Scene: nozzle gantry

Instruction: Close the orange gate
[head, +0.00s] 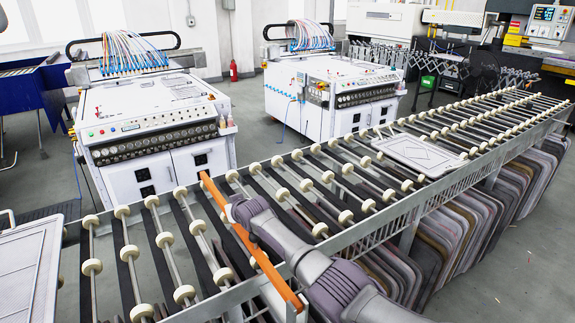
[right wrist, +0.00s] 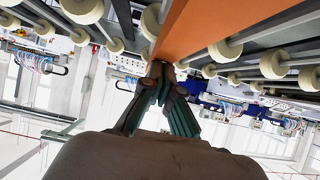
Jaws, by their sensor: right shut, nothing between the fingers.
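The orange gate (head: 245,238) is a long bar lying across the roller conveyor. It runs from the conveyor's far edge to its near edge. My right arm comes in from the lower right, and my right gripper (head: 231,211) is at the right side of the gate, around its middle. In the right wrist view the gripper's fingers (right wrist: 160,70) are together and empty, with their tips close against the edge of the orange gate (right wrist: 200,25). I cannot tell whether they touch it. My left gripper is not in view.
The roller conveyor (head: 340,238) has rows of cream wheels and a metal side rail. A pale panel (head: 420,153) lies on it at the right, another panel (head: 30,270) at the far left. Many panels stand below. Two white machines (head: 150,130) stand behind.

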